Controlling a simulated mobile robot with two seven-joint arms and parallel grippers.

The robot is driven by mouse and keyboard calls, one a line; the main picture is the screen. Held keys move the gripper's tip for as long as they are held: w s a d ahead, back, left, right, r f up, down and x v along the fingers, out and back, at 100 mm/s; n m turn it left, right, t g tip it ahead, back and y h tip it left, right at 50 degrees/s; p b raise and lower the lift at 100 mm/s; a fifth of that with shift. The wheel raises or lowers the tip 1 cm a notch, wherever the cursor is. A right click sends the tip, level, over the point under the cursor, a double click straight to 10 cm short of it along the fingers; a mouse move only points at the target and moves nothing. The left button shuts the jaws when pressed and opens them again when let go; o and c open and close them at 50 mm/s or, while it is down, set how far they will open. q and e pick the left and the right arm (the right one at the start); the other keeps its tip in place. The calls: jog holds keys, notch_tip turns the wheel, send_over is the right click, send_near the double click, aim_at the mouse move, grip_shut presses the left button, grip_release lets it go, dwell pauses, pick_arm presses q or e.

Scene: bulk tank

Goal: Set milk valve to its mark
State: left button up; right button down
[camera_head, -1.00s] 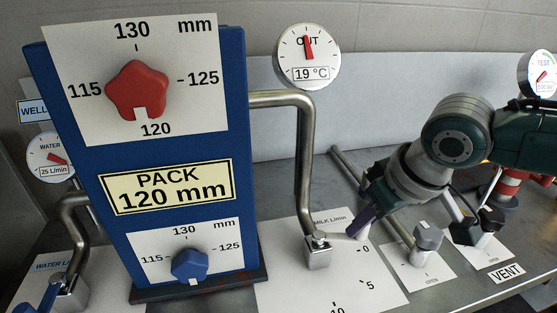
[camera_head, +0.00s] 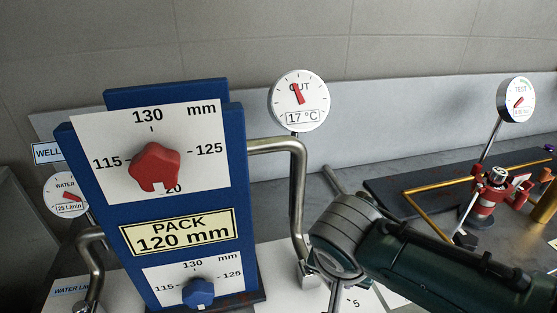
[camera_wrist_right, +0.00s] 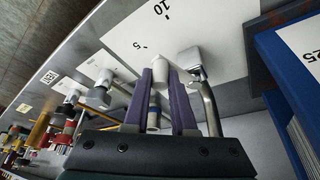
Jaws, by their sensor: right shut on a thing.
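The milk valve body (camera_head: 308,276) stands at the foot of the bent steel pipe in the head view, on a white scale card where a 5 shows. In the right wrist view the valve (camera_wrist_right: 190,58) has its pale lever (camera_wrist_right: 158,66) between my two purple fingers. My right gripper (camera_wrist_right: 162,75) is shut on this lever. The scale card (camera_wrist_right: 190,28) shows 5 and 10 there; the lever's exact reading is unclear. My right forearm hides the fingers and most of the card in the head view. My left gripper is in neither view.
A blue panel (camera_head: 186,266) with a red knob (camera_head: 154,167) and a blue knob (camera_head: 198,292) stands left of the valve. The OUT gauge (camera_head: 299,100) reads 17 °C. A red fitting (camera_head: 490,193) with the TEST gauge (camera_head: 516,100) stands at right.

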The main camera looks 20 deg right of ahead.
jog(key=shift+a+m+g+h+b, duration=0.2)
jog(key=shift+a+m+g+b, duration=0.25)
jog(key=shift+m, duration=0.45)
jog(key=shift+a+m+g+h+b, duration=0.15)
jog(key=shift+a+m+h+b, duration=0.1)
jog(key=shift+a+m, duration=0.5)
jog(key=shift+d+m, duration=0.15)
jog(key=shift+m, duration=0.1)
jog(key=c, duration=0.7)
grip_release()
jog(key=shift+c, duration=0.2)
jog(key=shift+r, duration=0.1)
jog(key=shift+a+r, duration=0.2)
jog(key=shift+r, duration=0.15)
jog(key=p+v, duration=0.2)
jog(key=v, duration=0.7)
jog(key=shift+p, duration=0.35)
